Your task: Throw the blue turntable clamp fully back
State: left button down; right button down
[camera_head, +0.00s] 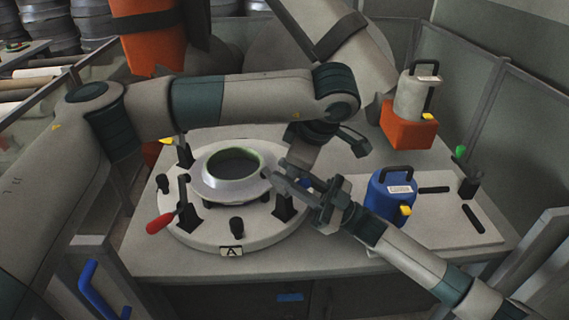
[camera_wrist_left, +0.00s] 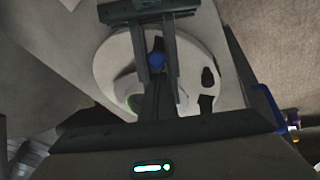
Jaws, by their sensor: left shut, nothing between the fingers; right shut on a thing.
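The blue turntable clamp shows a small blue handle (camera_head: 306,183) at the right side of the round turntable (camera_head: 178,228). My right gripper (camera_head: 283,178) reaches in from the lower right and is shut on this handle. My left gripper (camera_wrist_left: 156,84) is shut and empty, close to the right gripper's fingers.
A mould ring (camera_head: 212,187) sits on the turntable. A red-handled clamp (camera_head: 162,222) is at its left. A blue canister (camera_head: 377,194) stands close to my right gripper. The table's front strip is clear.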

pick_arm(q)
jog(key=shift+s+d, duration=0.1)
jog(key=shift+d, duration=0.1)
jog(key=shift+s+d+f, duration=0.2)
jog(key=shift+d+f, duration=0.1)
jog(key=shift+s+d+f, duration=0.2)
jog(key=shift+s+d, duration=0.05)
jog(key=shift+s, duration=0.05)
pick_arm(e)
jog(key=shift+a, duration=0.2)
jog(key=c, duration=1.8)
grip_release()
jog(key=shift+o, duration=1.2)
jog(key=shift+d, duration=0.1)
pick_arm(q)
jog(key=shift+w+d, duration=0.1)
pick_arm(e)
jog(key=shift+d, duration=0.1)
pick_arm(q)
jog(key=shift+w+r, duration=0.1)
